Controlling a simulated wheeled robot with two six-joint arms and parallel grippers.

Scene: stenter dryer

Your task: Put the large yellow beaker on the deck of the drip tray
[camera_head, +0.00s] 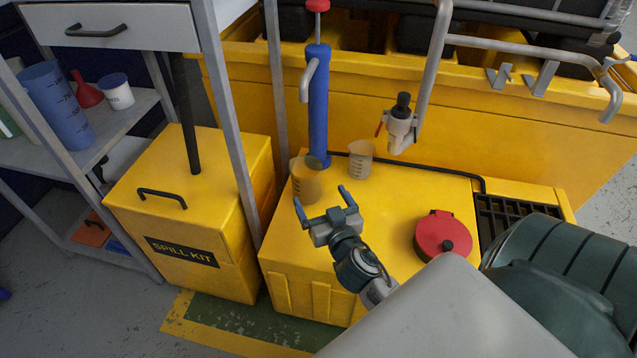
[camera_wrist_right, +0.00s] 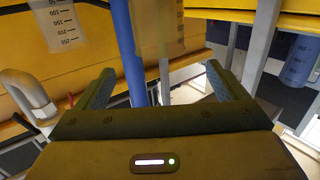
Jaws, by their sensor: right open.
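The large yellow beaker (camera_head: 306,183) is amber, see-through and upright on a yellow box top (camera_head: 385,215), just left of the blue pump. My right gripper (camera_head: 322,203) is open and empty in front of it. In the right wrist view, an amber beaker with a scale (camera_wrist_right: 160,28) shows beyond the gap between the fingers (camera_wrist_right: 158,88); I see no contact. A black slatted deck (camera_head: 515,217) in a yellow frame, seemingly the drip tray, is at the right, partly hidden by my arm. My left gripper is not in view.
A smaller pale beaker (camera_head: 360,160) stands right of the blue pump (camera_head: 318,105). A red round lid (camera_head: 442,235) lies on the box top near the slatted deck. A tap (camera_head: 401,125) and grey pipes (camera_head: 435,60) are behind. A grey shelf post (camera_head: 228,120) rises at the left.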

